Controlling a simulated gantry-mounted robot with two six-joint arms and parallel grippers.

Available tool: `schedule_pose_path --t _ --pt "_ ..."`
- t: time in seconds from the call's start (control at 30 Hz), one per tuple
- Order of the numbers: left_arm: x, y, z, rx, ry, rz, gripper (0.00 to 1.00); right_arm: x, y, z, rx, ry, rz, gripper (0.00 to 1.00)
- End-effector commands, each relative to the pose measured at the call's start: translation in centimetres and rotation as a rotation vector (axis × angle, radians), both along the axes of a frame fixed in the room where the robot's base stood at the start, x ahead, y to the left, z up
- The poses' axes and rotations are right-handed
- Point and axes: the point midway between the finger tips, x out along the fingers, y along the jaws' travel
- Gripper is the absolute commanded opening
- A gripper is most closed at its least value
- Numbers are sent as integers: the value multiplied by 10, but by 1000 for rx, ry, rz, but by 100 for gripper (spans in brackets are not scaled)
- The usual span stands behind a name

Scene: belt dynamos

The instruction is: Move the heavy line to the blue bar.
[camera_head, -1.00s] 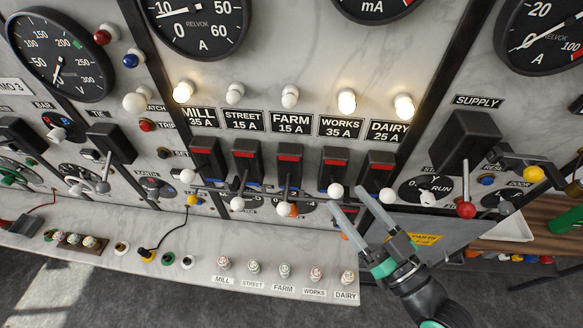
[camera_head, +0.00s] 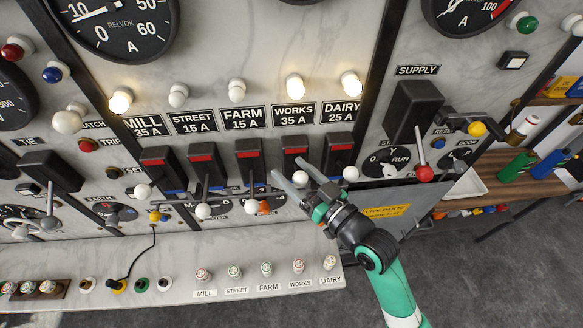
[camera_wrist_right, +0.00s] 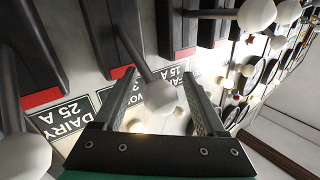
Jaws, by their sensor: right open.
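A row of black switches with red tops, labelled MILL, STREET, FARM, WORKS and DAIRY, runs across the marble panel. The MILL switch (camera_head: 159,169) and WORKS switch (camera_head: 296,153) are marked 35 A. The white WORKS lever knob (camera_head: 300,178) lies between the fingers of my right gripper (camera_head: 288,170), which is open. In the right wrist view, a white knob (camera_wrist_right: 168,85) on a grey lever sits between the open fingers (camera_wrist_right: 160,95). I cannot tell whether they touch it. Blue strips show low on some switches. My left gripper is not in view.
Lamps are lit above MILL (camera_head: 120,101), WORKS (camera_head: 295,86) and DAIRY (camera_head: 350,83); those above STREET and FARM are unlit. The DAIRY knob (camera_head: 350,174) and FARM knob (camera_head: 251,207) flank the gripper. The red-knobbed SUPPLY lever (camera_head: 424,173) stands further right.

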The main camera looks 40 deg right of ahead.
Motion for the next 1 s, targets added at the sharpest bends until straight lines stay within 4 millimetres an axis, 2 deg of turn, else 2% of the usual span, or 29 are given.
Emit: schedule_pose_path --t 0.1,0.33,0.73,1.0 --pt "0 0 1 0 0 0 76 7 0 0 0 -1 1 73" --pt "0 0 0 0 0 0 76 7 0 0 0 -1 1 73" --pt "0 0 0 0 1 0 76 7 0 0 1 0 1 1" --pt "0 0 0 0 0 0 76 7 0 -1 3 0 2 0"
